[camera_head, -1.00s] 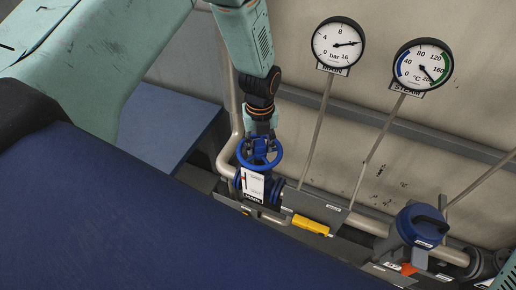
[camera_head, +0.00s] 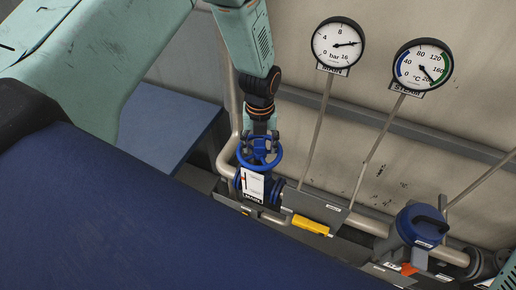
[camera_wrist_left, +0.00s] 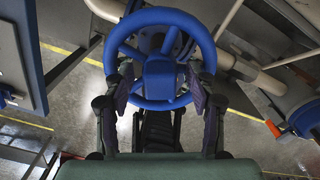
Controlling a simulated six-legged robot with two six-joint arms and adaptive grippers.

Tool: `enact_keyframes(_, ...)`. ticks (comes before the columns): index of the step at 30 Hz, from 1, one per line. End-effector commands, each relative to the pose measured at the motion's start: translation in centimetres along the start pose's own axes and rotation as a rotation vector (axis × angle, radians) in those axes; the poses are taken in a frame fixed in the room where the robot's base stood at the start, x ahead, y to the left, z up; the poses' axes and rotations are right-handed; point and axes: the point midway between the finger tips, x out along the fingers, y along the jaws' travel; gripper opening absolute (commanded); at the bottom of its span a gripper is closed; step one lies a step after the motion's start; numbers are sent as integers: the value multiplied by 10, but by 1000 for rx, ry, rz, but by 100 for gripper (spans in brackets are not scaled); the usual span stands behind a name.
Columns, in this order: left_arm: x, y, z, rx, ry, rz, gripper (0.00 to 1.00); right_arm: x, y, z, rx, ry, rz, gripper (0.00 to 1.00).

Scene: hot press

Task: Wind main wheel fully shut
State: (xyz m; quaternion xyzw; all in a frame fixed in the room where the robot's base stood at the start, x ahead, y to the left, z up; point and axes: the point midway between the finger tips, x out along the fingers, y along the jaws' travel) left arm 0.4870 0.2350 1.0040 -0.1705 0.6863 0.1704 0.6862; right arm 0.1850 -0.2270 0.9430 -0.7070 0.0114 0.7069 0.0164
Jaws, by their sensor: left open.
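The blue main wheel (camera_head: 280,156) sits on a blue valve in the pipe, above a plate lettered MAIN. In the left wrist view its rim (camera_wrist_left: 158,16), spokes and square hub (camera_wrist_left: 160,79) face me. My left gripper (camera_head: 260,138) points down at the wheel from above. In the wrist view my left gripper (camera_wrist_left: 162,92) is open, one finger on each side of the hub, within or over the rim. I cannot tell whether the fingers touch the spokes. My right gripper is not in view.
The MAIN pressure gauge (camera_head: 338,45) and a temperature gauge (camera_head: 423,66) stand on thin stems behind. A yellow lever (camera_head: 311,227) lies right of the wheel. A blue unit with a black handle (camera_head: 420,226) is further right. A large dark blue surface (camera_head: 130,220) fills the lower left.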

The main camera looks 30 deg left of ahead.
Motion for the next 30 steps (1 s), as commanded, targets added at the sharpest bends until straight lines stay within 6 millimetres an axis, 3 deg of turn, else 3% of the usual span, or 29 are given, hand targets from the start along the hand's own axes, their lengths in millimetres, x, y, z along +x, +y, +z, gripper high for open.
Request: enact_keyframes(30, 0, 0, 0, -715, 0, 0, 57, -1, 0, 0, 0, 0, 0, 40)
